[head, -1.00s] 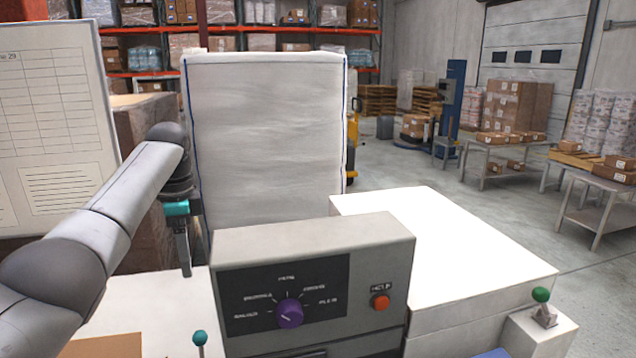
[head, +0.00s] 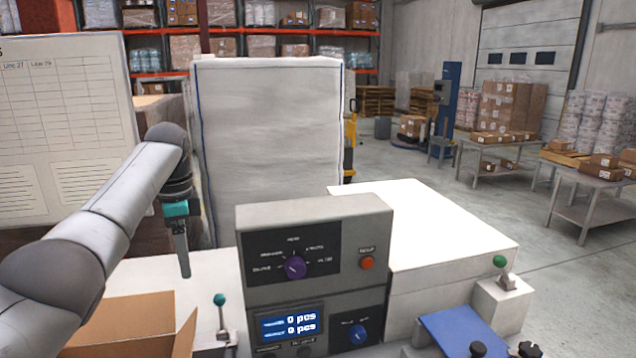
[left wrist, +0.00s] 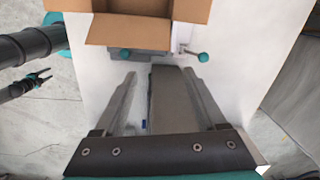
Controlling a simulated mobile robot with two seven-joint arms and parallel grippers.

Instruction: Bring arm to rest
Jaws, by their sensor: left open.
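My left gripper (head: 182,262) hangs down at the end of my left arm in the head view, over or just beyond the white worktop (head: 215,275). In the left wrist view its two grey fingers (left wrist: 160,88) stand apart with nothing gripped between them. A grey bar-like part and the white surface show beyond and between the fingers. Contact with that part cannot be told.
A grey console (head: 315,215) with a purple dial and lit display stands in front. An open cardboard box (head: 125,318) and a teal-knobbed lever (head: 220,300) lie near my arm. A large white-wrapped block (head: 270,140) stands behind; a paper chart (head: 70,110) is at left.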

